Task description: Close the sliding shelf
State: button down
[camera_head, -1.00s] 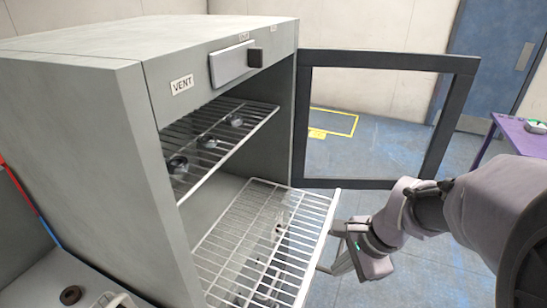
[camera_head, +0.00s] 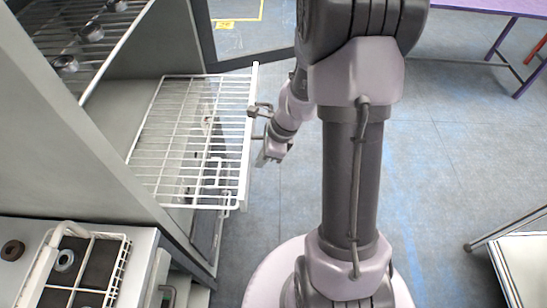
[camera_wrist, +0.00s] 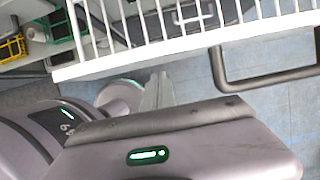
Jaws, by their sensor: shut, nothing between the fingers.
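The sliding shelf (camera_head: 190,130) is a white wire rack at the lower level of a grey cabinet. It is pulled out past the opening, with its front rail facing my arm. In the wrist view its rail and bars (camera_wrist: 180,42) cross the top of the picture. My gripper (camera_head: 262,158) is outside the cabinet, close to the front rail on its outer side. It is shut and empty. I cannot tell whether it touches the rail. In the wrist view its grey fingers (camera_wrist: 156,92) show just below the rail.
An upper wire rack (camera_head: 75,40) holds several dark round parts. The dark-framed cabinet door (camera_head: 205,45) stands open beyond the shelf. A counter with a wire basket (camera_head: 122,262) is at lower left. A purple table (camera_head: 470,5) stands at upper right.

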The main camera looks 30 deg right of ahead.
jog(key=shift+w+a, duration=0.3)
jog(key=shift+a, duration=0.15)
jog(key=p, duration=1)
send_near(157, 163)
jog(key=x, duration=0.5)
jog(key=shift+s+f, duration=0.2)
jog(key=shift+f, duration=0.25)
jog(key=shift+w, duration=0.1)
jog(key=shift+a+r, duration=0.1)
jog(key=shift+r, duration=0.05)
